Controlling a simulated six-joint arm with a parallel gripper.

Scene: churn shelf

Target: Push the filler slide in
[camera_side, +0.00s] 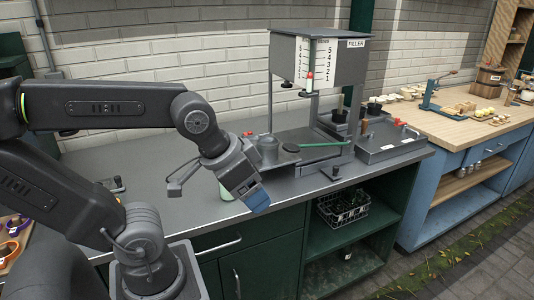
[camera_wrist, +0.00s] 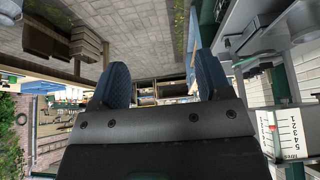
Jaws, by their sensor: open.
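The filler (camera_side: 354,58), a grey box on posts labelled FILLER with a white number scale, stands on the counter at the picture's centre right. Part of its scale shows in the wrist view (camera_wrist: 289,130), at the lower right. Under it is a grey base with a green bar (camera_side: 322,144). A small dark knob (camera_side: 335,171) sits at the counter's front edge; I cannot tell which part is the slide. My gripper (camera_side: 258,200) is left of and in front of the filler base, apart from it. In the wrist view its blue fingers (camera_wrist: 162,82) are spread, with nothing between them.
A grey box with a red knob (camera_side: 398,140) stands right of the filler base. A wire crate (camera_side: 343,208) is on the shelf below. The counter (camera_side: 125,160) has free room at left.

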